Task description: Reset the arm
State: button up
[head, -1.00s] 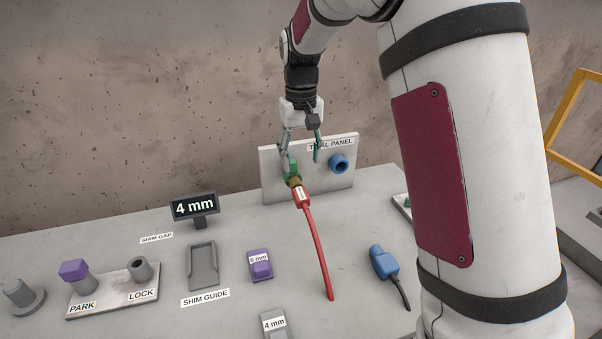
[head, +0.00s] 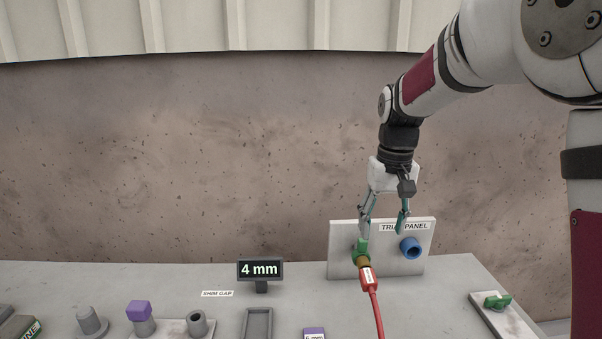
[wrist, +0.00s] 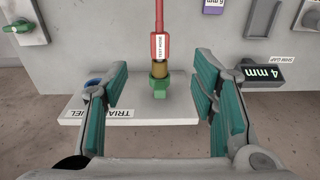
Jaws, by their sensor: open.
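My gripper (head: 385,222) is open and empty in front of the upright white trial panel (head: 341,268), with its fingers pointing down. In the wrist view my gripper (wrist: 160,98) has its two teal-padded fingers wide apart. The red test hose (head: 368,282) meets the green fitting (head: 361,249) on the panel through a brass-coloured end. In the wrist view the red hose (wrist: 159,27) and green fitting (wrist: 160,85) lie between the fingers, touching neither pad. A blue port (head: 411,248) sits to the right on the panel.
A 4 mm sign (head: 260,269) stands left of the panel. Farther left are a purple-topped peg (head: 139,311), a grey open tube (head: 197,323) and a grey knob (head: 91,322). A green-handled piece (head: 498,301) lies on a plate at right. A wall (head: 180,160) rises behind the slab.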

jog(key=s+r+t, duration=0.1)
jog(key=s+r, duration=0.2)
jog(key=s, duration=0.4)
jog(key=s+r+t, duration=0.1)
jog(key=s+r, duration=0.3)
jog(key=s, duration=0.3)
jog(key=s+f+t, duration=0.2)
jog(key=s+f, duration=0.1)
jog(key=s, duration=1.1)
jog(key=shift+s, duration=0.1)
